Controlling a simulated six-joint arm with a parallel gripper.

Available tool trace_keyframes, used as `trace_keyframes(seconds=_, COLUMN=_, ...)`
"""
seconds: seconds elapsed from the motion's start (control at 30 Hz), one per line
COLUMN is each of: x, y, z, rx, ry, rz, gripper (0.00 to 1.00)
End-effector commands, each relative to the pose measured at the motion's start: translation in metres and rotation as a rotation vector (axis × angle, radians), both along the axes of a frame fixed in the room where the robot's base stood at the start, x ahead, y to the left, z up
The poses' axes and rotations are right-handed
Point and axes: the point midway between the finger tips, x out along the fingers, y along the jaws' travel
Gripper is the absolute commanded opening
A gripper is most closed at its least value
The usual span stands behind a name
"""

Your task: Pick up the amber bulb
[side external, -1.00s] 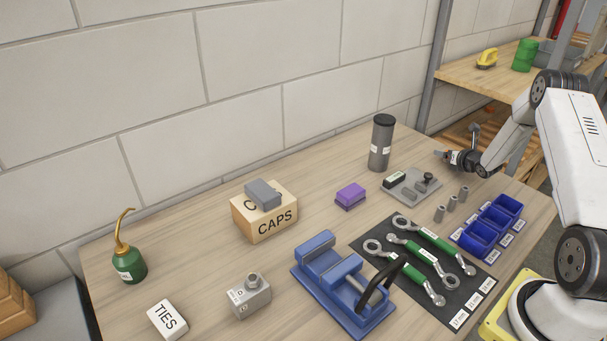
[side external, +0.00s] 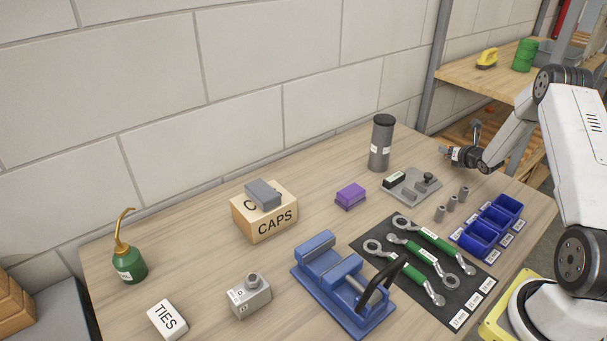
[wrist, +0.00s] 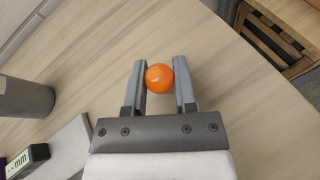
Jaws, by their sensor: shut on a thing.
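The amber bulb (wrist: 159,78) shows as a glossy orange ball in the wrist view. It sits between the two grey fingers near their tips, touching both. My gripper (wrist: 157,68) is shut on it. In the side external view my gripper (side external: 445,151) is at the back right of the bench, to the right of the dark grey canister (side external: 380,147) and beyond the grey plate (side external: 414,187). It appears to be above the bench top. The bulb cannot be made out in that view.
Wrenches lie on a black mat (side external: 382,253). A blue vise (side external: 322,270), CAPS box (side external: 276,224) and purple block (side external: 350,195) stand further left. Bare wood surrounds the bulb in the wrist view.

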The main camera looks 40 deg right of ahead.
Motion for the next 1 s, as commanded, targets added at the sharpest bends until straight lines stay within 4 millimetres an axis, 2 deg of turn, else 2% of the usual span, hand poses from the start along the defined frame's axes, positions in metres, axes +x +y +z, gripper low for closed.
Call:
trace_keyframes(seconds=0.17, x=-0.001, y=0.001, z=0.021, rx=-0.002, ry=-0.001, rz=0.0, gripper=0.02)
trace_keyframes(seconds=0.47, x=-0.023, y=0.019, z=0.054, rx=-0.002, ry=-0.001, rz=0.0, gripper=0.02)
trace_keyframes(seconds=0.67, x=-0.039, y=0.032, z=0.079, rx=-0.003, ry=-0.002, rz=0.0, gripper=0.02)
trace_keyframes(seconds=1.0, x=-0.078, y=0.065, z=0.101, rx=-0.001, ry=-0.001, rz=-0.001, gripper=0.02)
